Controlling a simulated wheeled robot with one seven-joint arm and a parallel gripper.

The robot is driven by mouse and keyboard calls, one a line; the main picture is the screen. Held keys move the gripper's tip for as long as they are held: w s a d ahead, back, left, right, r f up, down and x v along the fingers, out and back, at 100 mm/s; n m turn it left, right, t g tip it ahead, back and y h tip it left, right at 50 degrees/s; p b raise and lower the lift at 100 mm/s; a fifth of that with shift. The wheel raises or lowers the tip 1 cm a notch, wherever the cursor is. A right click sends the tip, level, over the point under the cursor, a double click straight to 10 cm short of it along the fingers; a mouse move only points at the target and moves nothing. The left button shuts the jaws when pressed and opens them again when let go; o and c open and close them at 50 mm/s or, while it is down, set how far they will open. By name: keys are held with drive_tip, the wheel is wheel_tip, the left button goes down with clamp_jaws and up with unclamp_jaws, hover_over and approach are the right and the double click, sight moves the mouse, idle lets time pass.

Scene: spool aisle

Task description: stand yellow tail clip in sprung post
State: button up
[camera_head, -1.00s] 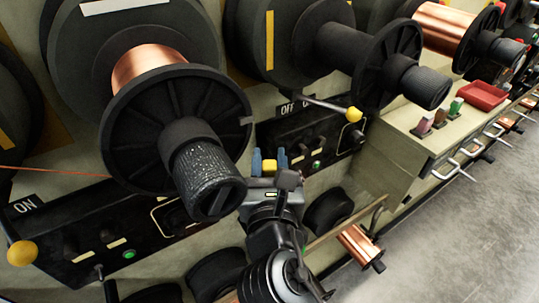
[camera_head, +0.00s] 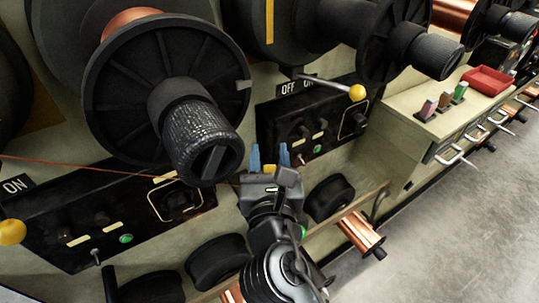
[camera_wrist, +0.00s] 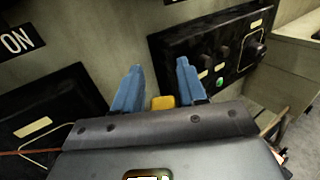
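My gripper (camera_head: 270,160) has two blue fingers and is in front of the machine wall, below and right of the large front spool. In the wrist view my gripper (camera_wrist: 161,88) shows a small yellow block, which looks like the yellow tail clip (camera_wrist: 162,102), low between its fingers. In the head view the clip is barely visible. I cannot pick out the sprung post with certainty. Several small coloured pieces (camera_head: 445,99) stand on the cabinet top at right.
A black spool (camera_head: 120,95) with a protruding grip is close on the left. A black switch panel (camera_head: 310,125) and a yellow-knobbed lever (camera_head: 357,92) are behind my gripper. A red tray (camera_head: 487,80) sits on the beige cabinet (camera_head: 400,100). Clear grey floor (camera_head: 450,230) lies at lower right.

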drive_tip(key=o, duration=0.4)
drive_tip(key=shift+s+d+b, duration=0.15)
drive_tip(key=shift+s+b, duration=0.1)
drive_tip(key=shift+s, duration=1.75)
drive_tip(key=shift+s+d+b, duration=0.15)
drive_tip(key=shift+s+b, duration=0.1)
drive_tip(key=shift+s, duration=1.7)
